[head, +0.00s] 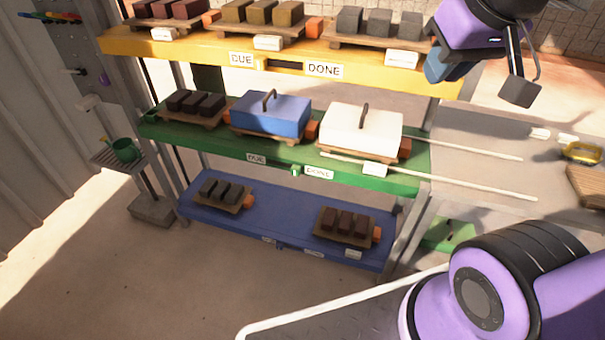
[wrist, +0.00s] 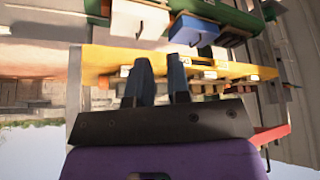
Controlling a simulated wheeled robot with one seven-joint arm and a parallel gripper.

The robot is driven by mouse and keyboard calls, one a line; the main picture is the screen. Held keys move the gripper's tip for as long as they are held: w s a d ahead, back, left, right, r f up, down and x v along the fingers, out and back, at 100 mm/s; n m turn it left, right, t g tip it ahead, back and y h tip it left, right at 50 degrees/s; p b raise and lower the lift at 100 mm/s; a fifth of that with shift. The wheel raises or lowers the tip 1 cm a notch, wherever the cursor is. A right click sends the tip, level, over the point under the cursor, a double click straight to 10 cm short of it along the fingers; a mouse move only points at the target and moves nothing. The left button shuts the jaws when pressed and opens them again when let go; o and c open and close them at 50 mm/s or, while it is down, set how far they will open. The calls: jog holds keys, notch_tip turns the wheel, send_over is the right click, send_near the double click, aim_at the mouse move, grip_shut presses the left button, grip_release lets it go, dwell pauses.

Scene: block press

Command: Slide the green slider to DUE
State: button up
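The green slider (head: 295,171) is a small tab on the front edge of the green shelf (head: 225,149). It sits close beside the DONE label (head: 319,172), on the right side of the gap. The DUE label (head: 257,158) is to its left. My gripper (head: 442,66) is high at the upper right, above the right end of the yellow shelf and well away from the slider. In the wrist view my gripper (wrist: 160,62) has its two dark fingers apart with nothing between them. I cannot make out the green slider in that view.
The yellow shelf (head: 180,48) above has its own slider (head: 262,65) near its DUE label. A blue covered box (head: 270,115) and a white covered box (head: 360,130) stand on the green shelf. Two pale rods (head: 440,180) extend rightward. A blue shelf (head: 285,225) is below.

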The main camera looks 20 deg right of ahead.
jog(key=shift+m, duration=0.5)
jog(key=w+f, duration=0.2)
jog(key=w, duration=0.3)
jog(key=w+f, duration=0.2)
jog(key=w, duration=0.3)
jog(key=w+f, duration=0.3)
jog(key=w, duration=0.2)
grip_shut()
jog(key=w+f, duration=1)
jog(key=f, duration=0.1)
jog(key=w+a+f+m+y, duration=0.1)
jog(key=w+f+m, duration=0.1)
jog(key=f, duration=1.2)
jog(key=w+a+f+m+t+y, duration=0.1)
jog(key=w+f, duration=0.3)
jog(key=f, duration=1.1)
jog(key=shift+w+a+m+t, duration=0.2)
jog(key=shift+m+t, duration=0.1)
jog(key=shift+m, duration=0.4)
